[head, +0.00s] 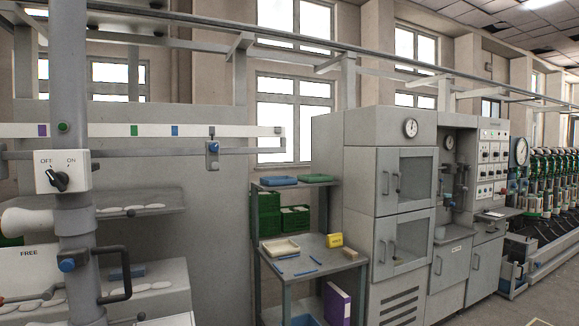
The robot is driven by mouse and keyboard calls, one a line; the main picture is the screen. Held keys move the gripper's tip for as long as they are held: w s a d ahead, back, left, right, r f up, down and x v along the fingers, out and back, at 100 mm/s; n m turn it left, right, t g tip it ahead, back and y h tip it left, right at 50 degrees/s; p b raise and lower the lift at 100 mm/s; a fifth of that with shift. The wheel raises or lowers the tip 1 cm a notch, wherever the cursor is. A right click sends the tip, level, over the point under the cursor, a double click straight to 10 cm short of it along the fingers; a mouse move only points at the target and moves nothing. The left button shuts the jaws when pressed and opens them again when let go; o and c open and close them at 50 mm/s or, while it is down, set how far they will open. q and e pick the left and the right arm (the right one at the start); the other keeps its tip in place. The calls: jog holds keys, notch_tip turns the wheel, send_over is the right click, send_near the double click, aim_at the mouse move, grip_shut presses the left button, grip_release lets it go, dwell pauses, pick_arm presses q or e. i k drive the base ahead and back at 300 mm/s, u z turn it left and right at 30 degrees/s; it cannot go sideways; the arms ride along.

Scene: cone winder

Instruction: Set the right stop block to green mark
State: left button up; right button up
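The right stop block (212,148), grey with a blue knob, sits on the horizontal rail (165,153) at the left of the head view. A white strip (100,130) runs just above the rail. The green mark (134,130) is on this strip, left of the block. A blue mark (175,130) lies between the two, and a purple mark (42,130) is further left. The block's pointer stands to the right of the blue mark. Neither of my grippers is in view.
A grey column with an OFF/ON switch box (63,171) stands in front of the rail's left part. A black handle (116,275) juts out lower down. A shelf cart (315,240) with trays stands to the right, beside grey cabinets (405,180).

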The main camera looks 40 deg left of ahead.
aim_at(212, 159)
jog(key=z, duration=0.6)
jog(key=i, duration=1.05)
jog(key=u, duration=1.25)
jog(key=i, duration=0.75)
jog(key=u, duration=0.9)
